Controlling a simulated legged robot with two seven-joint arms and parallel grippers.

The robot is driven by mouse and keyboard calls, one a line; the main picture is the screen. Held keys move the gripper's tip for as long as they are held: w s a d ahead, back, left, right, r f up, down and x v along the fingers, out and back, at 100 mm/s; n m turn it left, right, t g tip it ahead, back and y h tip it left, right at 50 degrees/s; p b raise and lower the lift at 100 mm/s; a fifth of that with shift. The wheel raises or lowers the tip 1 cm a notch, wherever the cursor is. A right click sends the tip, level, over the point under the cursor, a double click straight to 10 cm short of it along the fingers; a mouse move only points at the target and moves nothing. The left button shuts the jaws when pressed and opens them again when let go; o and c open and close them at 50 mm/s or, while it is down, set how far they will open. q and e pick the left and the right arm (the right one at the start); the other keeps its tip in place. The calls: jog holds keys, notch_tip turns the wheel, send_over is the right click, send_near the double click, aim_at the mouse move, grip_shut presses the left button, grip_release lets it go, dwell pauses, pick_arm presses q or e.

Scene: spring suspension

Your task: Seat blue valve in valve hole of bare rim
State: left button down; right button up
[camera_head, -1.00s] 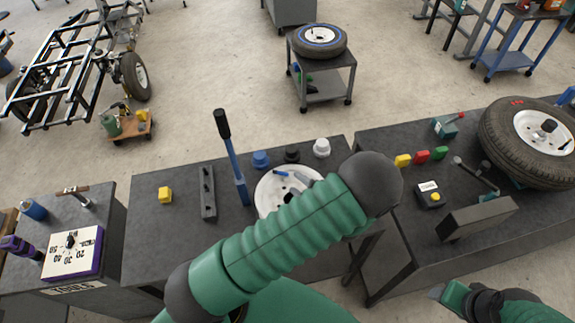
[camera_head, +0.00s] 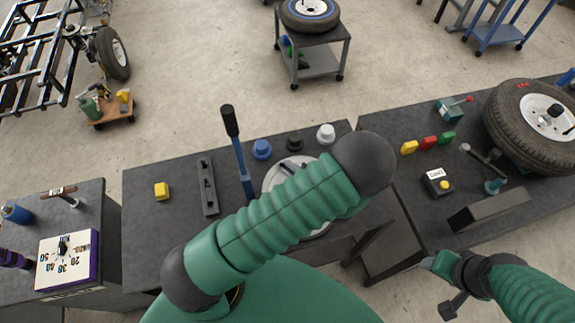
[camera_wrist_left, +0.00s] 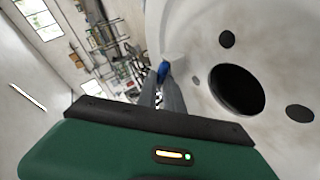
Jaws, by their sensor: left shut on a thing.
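The bare rim (camera_head: 271,183) is a white disc on the middle bench, largely covered by my left arm. In the left wrist view the rim (camera_wrist_left: 205,35) fills the right side, with a large dark centre hole and several smaller dark holes. My left gripper (camera_wrist_left: 166,92) is shut on the blue valve (camera_wrist_left: 163,71), whose blue end shows at the fingertips close to the rim's pale edge. I cannot tell whether the valve touches the rim or lies in the valve hole. My right gripper (camera_head: 458,285) is at the lower right, apart from the rim; its jaws are unclear.

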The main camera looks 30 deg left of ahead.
pick_arm(q)
jog(key=shift+d+r, duration=0.15)
jog(key=shift+r, duration=0.55)
notch_tip(320, 180, up, 2)
jog(key=shift+w+r+b, duration=0.1)
jog(key=shift+b, duration=0.55)
jog(key=w+a+r+b, duration=0.1)
jog(key=w+a+b, duration=0.3)
jog(key=w, duration=1.1)
jog(key=shift+w+r, duration=0.15)
jog(key=shift+r, duration=0.05)
